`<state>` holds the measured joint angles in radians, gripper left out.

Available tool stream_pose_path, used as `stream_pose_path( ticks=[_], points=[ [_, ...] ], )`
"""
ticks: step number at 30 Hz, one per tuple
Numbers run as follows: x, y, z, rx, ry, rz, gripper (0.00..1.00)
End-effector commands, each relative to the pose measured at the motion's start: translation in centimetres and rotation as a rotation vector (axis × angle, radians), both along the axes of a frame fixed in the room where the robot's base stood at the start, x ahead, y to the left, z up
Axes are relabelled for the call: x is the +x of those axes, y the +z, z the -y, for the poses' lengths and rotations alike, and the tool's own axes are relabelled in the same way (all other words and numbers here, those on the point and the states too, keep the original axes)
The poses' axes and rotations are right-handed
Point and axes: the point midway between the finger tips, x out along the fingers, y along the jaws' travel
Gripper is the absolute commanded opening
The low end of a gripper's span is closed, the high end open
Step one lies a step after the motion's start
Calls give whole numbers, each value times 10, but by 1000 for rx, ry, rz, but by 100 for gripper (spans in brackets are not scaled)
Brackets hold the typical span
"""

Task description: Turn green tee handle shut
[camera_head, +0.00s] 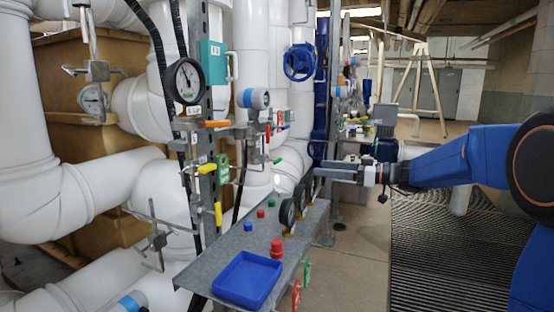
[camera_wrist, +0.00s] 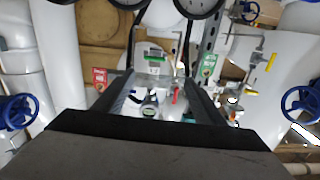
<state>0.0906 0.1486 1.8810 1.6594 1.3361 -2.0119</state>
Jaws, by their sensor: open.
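A small green handle-like part (camera_head: 276,161) shows on the pipework left of my gripper in the head view, just below a red handle (camera_head: 267,135). It is too small to tell its exact shape or turn. In the wrist view a small dark green part (camera_wrist: 188,117) lies between the fingers, partly hidden at the lower edge, and a red handle (camera_wrist: 174,93) is above it. My gripper (camera_head: 318,172) is open and empty, pointing left towards the pipework. In the wrist view its two dark fingers (camera_wrist: 160,92) stand apart, with nothing held between them.
A yellow handle (camera_head: 207,168) and green tag (camera_head: 223,168) are further left. White pipes and a blue handwheel (camera_head: 299,62) stand behind. Open floor (camera_head: 365,240) lies to the right.

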Motion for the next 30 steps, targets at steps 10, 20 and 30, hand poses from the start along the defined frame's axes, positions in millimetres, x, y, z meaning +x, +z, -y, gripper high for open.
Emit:
stream_pose_path(
  ticks=[10, 20, 30],
  points=[
    [17, 3, -18, 16, -7, 35, 64],
    [36, 3, -72, 17, -5, 33, 64],
    [56, 2, -128, 16, -6, 32, 64]
  ],
)
